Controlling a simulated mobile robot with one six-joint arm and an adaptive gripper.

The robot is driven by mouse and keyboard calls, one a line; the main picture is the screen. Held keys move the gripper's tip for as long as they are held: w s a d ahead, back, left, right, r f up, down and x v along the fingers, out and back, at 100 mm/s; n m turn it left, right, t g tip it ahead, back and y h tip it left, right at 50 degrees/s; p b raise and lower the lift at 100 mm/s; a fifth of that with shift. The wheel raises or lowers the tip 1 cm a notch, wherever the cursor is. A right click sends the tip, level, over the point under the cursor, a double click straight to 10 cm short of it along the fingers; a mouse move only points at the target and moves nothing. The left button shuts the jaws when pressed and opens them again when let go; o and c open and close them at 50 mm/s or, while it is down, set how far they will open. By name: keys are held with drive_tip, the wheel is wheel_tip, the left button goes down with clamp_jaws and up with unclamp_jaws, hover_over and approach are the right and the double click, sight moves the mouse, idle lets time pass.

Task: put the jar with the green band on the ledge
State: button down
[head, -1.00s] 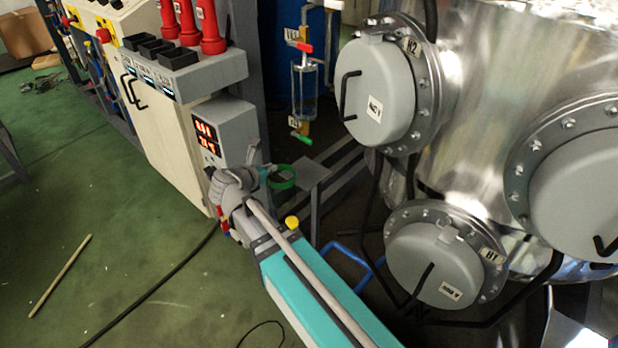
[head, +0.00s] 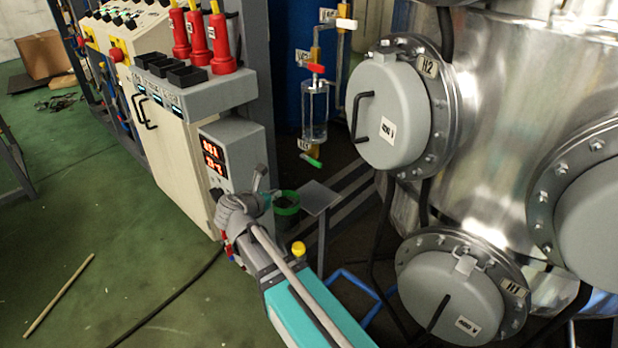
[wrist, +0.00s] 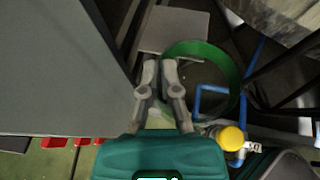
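The jar with the green band (head: 287,199) is at my gripper's tip in the head view; in the wrist view its green band (wrist: 225,62) shows as a wide ring. My gripper (wrist: 160,68) has its two fingertips close together at the left side of the band, and they appear shut on the jar's wall. The grip also shows in the head view (head: 266,197), partly hidden by the fingers. A small flat grey plate, seemingly the ledge (head: 318,196), lies just right of the jar. In the wrist view the ledge (wrist: 175,28) is beyond the fingertips, bare, partly overlapped by the band.
A grey control box (head: 235,150) with red displays stands close behind my gripper. The cream cabinet (head: 165,140) is to the left. The large steel vessel (head: 500,120) with flanged ports fills the right. A blue tube frame (head: 362,285) lies below the ledge.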

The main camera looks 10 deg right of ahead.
drive_tip(key=w+d, duration=0.8)
drive_tip(key=w, duration=0.2)
drive_tip(key=shift+d, duration=0.15)
drive_tip(key=shift+w, duration=0.1)
drive_tip(key=x, duration=0.3)
drive_tip(key=shift+w+d+r+b, duration=0.2)
drive_tip(key=shift+w+d+b, duration=0.1)
drive_tip(key=shift+w, duration=0.05)
drive_tip(key=shift+f, duration=0.1)
drive_tip(key=c, duration=0.8)
unclamp_jaws()
drive_tip(key=p+v, duration=0.4)
drive_tip(key=v, duration=0.8)
drive_tip(key=shift+r+p, duration=0.2)
drive_tip(key=shift+p, duration=0.1)
